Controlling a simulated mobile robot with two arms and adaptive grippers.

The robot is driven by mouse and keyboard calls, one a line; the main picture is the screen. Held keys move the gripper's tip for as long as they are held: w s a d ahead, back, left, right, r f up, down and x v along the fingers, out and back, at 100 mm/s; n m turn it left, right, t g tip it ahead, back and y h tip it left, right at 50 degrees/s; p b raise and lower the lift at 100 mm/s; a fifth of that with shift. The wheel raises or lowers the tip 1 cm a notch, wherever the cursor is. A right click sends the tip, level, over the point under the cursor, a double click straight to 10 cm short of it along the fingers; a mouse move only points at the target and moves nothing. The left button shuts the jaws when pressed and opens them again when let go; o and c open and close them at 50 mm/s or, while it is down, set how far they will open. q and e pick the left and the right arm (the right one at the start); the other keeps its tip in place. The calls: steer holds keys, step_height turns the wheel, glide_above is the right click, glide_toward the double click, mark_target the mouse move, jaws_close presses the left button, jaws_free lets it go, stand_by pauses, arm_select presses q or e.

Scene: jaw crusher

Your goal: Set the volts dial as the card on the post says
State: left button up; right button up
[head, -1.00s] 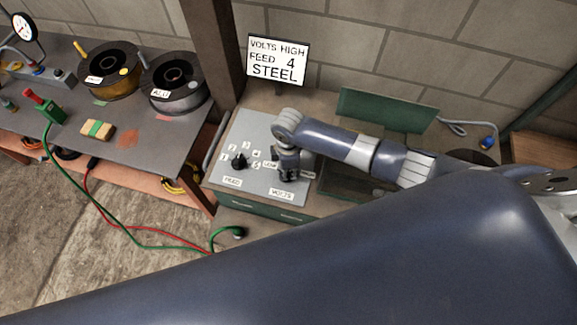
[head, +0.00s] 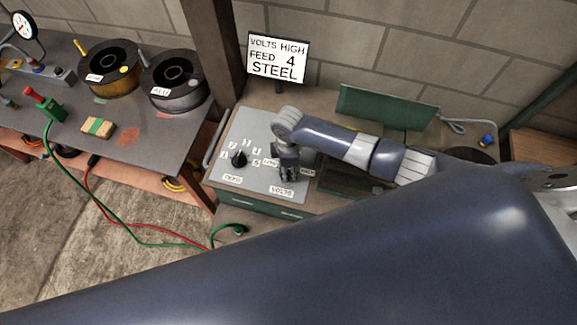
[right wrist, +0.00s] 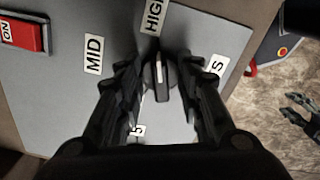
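The card (head: 278,59) on the post reads VOLTS HIGH, FEED 4, STEEL. The grey panel (head: 232,131) has a black feed dial (head: 239,159) at left. The volts dial is hidden under my right gripper (head: 288,171) in the head view. In the right wrist view the black volts knob (right wrist: 161,78), with a white mark, lies between the fingers of my open right gripper (right wrist: 160,72). Its mark points roughly toward the HIGH label (right wrist: 153,16); MID (right wrist: 93,54) is left. What looks like my left gripper (right wrist: 298,112), fingers apart, shows at the right edge over the floor.
A red ON switch (right wrist: 26,36) sits on the panel. A green lid (head: 385,107) stands behind my right arm. Left is a bench (head: 150,132) with two wire spools (head: 108,72) and a green clamp (head: 45,105). Red and green cables (head: 140,232) trail across the floor.

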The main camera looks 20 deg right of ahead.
mark_target(289, 169)
step_height(289, 169, up, 12)
stand_by(0.6)
steer(key=shift+s, duration=0.1)
stand_by(0.4)
